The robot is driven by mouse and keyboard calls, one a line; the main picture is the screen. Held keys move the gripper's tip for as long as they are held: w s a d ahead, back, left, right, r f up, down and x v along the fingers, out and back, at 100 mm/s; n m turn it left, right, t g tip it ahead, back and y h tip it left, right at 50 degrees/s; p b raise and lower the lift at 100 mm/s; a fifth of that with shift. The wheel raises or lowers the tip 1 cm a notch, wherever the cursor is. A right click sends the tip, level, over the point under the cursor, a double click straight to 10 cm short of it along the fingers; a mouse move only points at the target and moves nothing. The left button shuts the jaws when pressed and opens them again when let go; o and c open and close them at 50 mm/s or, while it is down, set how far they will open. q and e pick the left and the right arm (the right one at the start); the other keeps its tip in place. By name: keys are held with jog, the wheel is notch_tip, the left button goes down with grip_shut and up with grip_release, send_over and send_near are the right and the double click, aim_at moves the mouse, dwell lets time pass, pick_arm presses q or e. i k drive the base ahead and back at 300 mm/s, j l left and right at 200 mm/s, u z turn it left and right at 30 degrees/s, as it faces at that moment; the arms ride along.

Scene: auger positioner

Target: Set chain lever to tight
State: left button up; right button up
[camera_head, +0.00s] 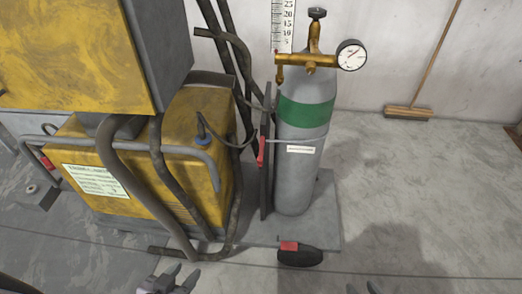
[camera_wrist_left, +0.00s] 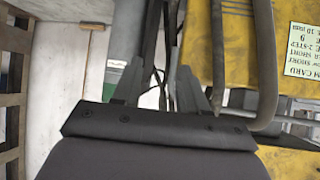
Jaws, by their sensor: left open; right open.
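The chain lever (camera_head: 261,152) is a small red handle on the left side of the grey gas cylinder (camera_head: 302,165), by the upright frame of its cart. A thin chain or strap (camera_head: 298,140) crosses the cylinder below its green band. Whether the lever is tight or loose I cannot tell. My left gripper (camera_head: 170,280) is at the bottom edge, well below and left of the lever; in the left wrist view (camera_wrist_left: 160,92) its fingers are apart with nothing held. Only a tip of my right gripper (camera_head: 372,287) shows at the bottom, away from the cylinder.
A yellow machine (camera_head: 138,170) with thick dark hoses (camera_head: 175,185) stands left of the cylinder. The cart's base plate (camera_head: 325,215) and dark wheel (camera_head: 300,256) stick out in front. A brass regulator with a gauge (camera_head: 351,55) tops the cylinder. Floor at the right is clear; a broom (camera_head: 408,111) leans behind.

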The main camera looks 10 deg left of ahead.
aim_at(260, 159)
jog(key=i+l+u, duration=0.1)
jog(key=i+l, duration=0.2)
jog(key=i+l+u, duration=0.1)
jog(key=i+l, duration=0.15)
jog(key=l, duration=0.15)
jog(key=i+l, duration=0.25)
jog(key=l, duration=0.15)
jog(key=i+u, duration=0.05)
